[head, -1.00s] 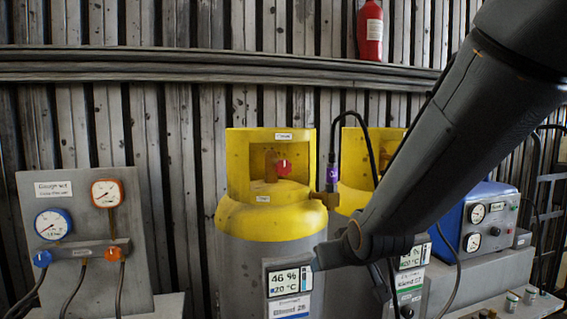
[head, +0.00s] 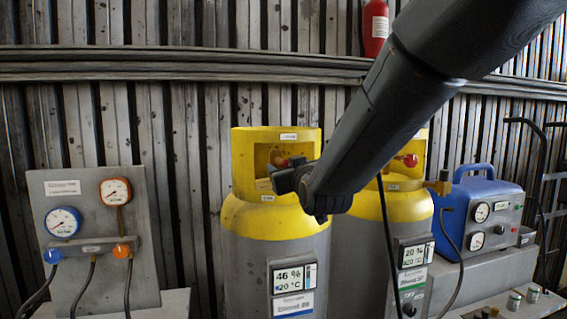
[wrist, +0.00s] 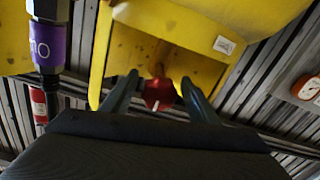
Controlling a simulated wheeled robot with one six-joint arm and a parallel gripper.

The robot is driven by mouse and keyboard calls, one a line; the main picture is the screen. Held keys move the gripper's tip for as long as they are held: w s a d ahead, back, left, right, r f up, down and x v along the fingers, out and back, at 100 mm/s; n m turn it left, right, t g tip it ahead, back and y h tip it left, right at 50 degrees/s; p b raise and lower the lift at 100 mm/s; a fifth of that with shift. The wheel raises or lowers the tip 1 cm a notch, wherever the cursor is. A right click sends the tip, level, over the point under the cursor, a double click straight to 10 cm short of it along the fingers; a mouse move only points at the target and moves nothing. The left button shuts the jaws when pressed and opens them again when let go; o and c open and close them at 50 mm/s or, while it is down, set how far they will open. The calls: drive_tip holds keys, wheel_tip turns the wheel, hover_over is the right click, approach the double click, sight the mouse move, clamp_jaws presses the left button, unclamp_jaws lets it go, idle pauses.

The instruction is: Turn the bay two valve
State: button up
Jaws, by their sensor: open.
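Two grey cylinders with yellow tops and cut-out yellow collars stand side by side: the left cylinder (head: 278,218) and the right cylinder (head: 415,210). The left one's red valve knob (head: 297,161) shows partly behind my gripper (head: 284,181), which is at the collar opening. In the wrist view, turned about upside down, this red knob (wrist: 160,94), with a white mark, lies between the fingers of my open gripper (wrist: 159,86). I cannot tell whether either finger touches it. The right cylinder's red knob (head: 410,160) is apart from my gripper. I cannot read bay numbers.
A gauge panel (head: 98,210) with blue and orange gauges stands at left. A blue machine (head: 487,213) is at right. A purple hose coupling (wrist: 50,48) sits close beside the collar. A red extinguisher (head: 375,25) hangs on the corrugated wall. A black hose (head: 389,240) hangs below my arm.

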drive_tip(key=shift+x, duration=0.95)
drive_tip(key=c, duration=0.9)
drive_tip(key=shift+a, duration=0.1)
drive_tip(key=shift+c, duration=0.7)
